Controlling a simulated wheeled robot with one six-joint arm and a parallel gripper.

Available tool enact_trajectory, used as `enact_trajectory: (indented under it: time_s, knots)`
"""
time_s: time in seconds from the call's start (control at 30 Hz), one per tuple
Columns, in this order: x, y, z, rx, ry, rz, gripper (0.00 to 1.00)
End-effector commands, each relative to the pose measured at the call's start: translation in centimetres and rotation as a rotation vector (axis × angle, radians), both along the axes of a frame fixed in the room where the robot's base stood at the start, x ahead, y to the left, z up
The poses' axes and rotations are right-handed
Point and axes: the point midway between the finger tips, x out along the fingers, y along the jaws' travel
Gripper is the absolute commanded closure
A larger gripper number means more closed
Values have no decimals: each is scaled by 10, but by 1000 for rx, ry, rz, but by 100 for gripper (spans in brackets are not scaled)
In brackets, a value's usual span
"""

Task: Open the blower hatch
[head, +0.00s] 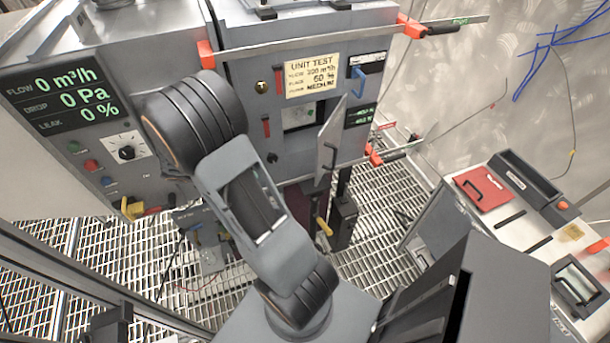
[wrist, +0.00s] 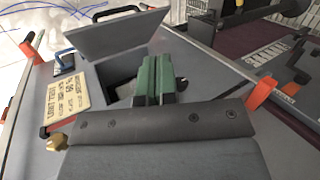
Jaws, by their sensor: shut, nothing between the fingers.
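The blower hatch (head: 332,130) is a grey flat door on the front of the grey unit (head: 235,75). In the head view it stands swung out from the front, seen nearly edge-on, beside a square opening (head: 298,117). In the wrist view the hatch (wrist: 115,42) stands open behind the opening (wrist: 118,75), with a black bar handle (wrist: 116,12) at its far edge. My gripper (wrist: 156,78) has green fingers, shut and empty, in front of the opening and apart from the handle. In the head view I cannot make out the fingers.
A yellow UNIT TEST label (head: 313,76) and a blue handle (head: 357,80) sit by the opening. Orange-ended clamp bars (head: 340,37) cross the unit's front. A readout panel (head: 65,95) stands left, a bench with a red plate (head: 482,188) right. Grating floor lies below.

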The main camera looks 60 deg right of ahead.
Motion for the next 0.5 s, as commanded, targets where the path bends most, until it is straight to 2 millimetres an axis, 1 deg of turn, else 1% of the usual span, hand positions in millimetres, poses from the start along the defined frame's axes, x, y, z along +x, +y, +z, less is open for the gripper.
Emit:
enact_trajectory:
  time_s: [0.03, 0.1, 0.2, 0.33, 0.5]
  knots:
    - [2, -12, -15, -77, 56, -11, 100]
    - [4, -25, -28, -184, 105, -13, 100]
    - [8, -40, -45, -310, 154, 0, 100]
    - [11, -52, -61, -423, 188, 23, 100]
    - [11, -61, -71, -495, 205, 45, 100]
